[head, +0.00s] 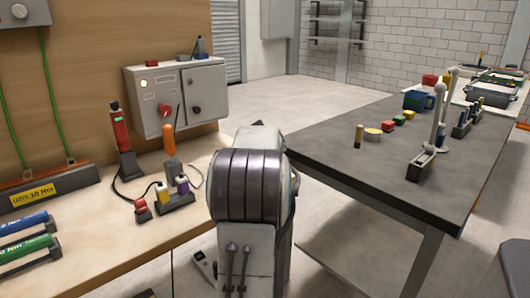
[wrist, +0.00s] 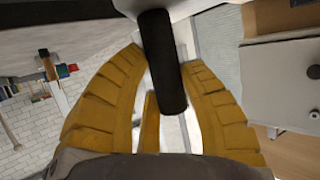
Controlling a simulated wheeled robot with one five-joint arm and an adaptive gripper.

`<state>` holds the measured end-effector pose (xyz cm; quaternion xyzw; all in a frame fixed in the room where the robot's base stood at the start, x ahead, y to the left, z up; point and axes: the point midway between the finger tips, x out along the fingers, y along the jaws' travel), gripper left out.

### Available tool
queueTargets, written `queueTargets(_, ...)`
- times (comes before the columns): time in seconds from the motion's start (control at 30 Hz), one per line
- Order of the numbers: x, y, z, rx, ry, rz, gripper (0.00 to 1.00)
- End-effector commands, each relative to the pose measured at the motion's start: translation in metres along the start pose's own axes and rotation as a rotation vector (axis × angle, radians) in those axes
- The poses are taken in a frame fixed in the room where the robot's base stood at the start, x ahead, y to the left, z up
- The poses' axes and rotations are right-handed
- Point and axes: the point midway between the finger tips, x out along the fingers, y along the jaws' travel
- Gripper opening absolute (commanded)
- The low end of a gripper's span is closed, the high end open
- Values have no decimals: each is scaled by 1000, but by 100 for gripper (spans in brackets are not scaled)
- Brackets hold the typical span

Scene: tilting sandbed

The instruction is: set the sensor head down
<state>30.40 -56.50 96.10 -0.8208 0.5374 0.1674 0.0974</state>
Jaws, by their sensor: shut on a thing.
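A pale grey part lies at the cylinder's far end, cut off by the top edge. In the head view, my own arm fills the middle and hides the gripper and what it holds. The dark grey table (head: 350,135) is to the right of the arm, and the wooden bench (head: 100,240) is to the left.
On the dark table are a stand with pale upright rods (head: 422,165), a small tan cylinder (head: 359,136) and coloured blocks (head: 398,120). The table's near left part is clear. The bench carries a grey control box (head: 180,95), a red tool (head: 121,130) and an orange-handled tool (head: 168,138).

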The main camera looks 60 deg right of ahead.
Motion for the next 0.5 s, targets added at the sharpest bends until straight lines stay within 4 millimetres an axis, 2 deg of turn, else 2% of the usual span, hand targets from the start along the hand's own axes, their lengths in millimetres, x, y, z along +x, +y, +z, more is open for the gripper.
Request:
queueTargets(0.03, 4, 3, 9, 2, 1, 4, 0)
queueTargets(0.1, 6, 5, 13, 2, 1, 7, 0)
queueTargets(0.47, 6, 5, 14, 2, 2, 8, 0)
queueTargets(0.5, 6, 5, 14, 1, -1, 8, 40)
